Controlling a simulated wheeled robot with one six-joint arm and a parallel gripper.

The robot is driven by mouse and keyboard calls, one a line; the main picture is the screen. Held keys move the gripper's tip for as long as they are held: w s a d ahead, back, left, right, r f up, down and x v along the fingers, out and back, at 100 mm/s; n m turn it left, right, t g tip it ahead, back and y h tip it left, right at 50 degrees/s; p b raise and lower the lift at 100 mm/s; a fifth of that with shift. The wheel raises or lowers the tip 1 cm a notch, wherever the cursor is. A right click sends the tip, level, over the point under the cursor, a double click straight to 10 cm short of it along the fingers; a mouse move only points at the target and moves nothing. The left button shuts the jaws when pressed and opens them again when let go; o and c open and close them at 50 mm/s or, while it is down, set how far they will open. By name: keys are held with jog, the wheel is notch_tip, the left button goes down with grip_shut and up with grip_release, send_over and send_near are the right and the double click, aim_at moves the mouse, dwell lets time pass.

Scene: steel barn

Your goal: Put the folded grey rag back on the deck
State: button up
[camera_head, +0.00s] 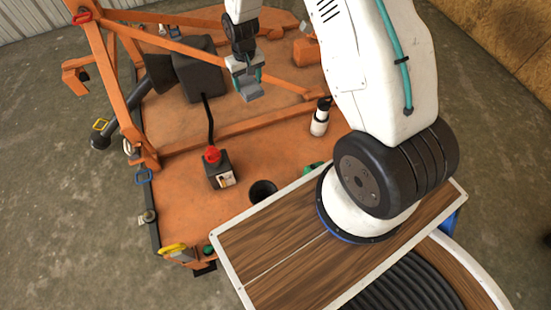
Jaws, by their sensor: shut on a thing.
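My gripper (247,80) hangs over the far middle part of the orange deck (250,150). It is shut on a small grey block-like thing, which looks like the folded grey rag (251,93). The rag sits at the fingertips and appears held above the deck, though the gap beneath it is hard to judge from this angle. The fingers partly hide the rag's upper side.
A dark box (195,75) stands left of my gripper. Orange frame bars (105,75) rise at left. Bare deck lies between the container and bottle.

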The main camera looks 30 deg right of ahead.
jog(key=s+d+f, duration=0.2)
jog(key=s+f, duration=0.1)
jog(key=f, duration=0.9)
jog(key=s+d+f+m, duration=0.1)
jog(key=s+d+f, duration=0.2)
jog(key=f, duration=1)
jog(key=s+d+f+m, duration=0.1)
jog(key=s+d+f, duration=0.2)
jog(key=f, duration=1)
jog(key=shift+s+f, duration=0.1)
jog(key=shift+s, duration=0.8)
jog(key=shift+w+f, duration=0.1)
jog(key=shift+f, duration=2.25)
jog(key=shift+f, duration=0.1)
jog(key=o, duration=1.3)
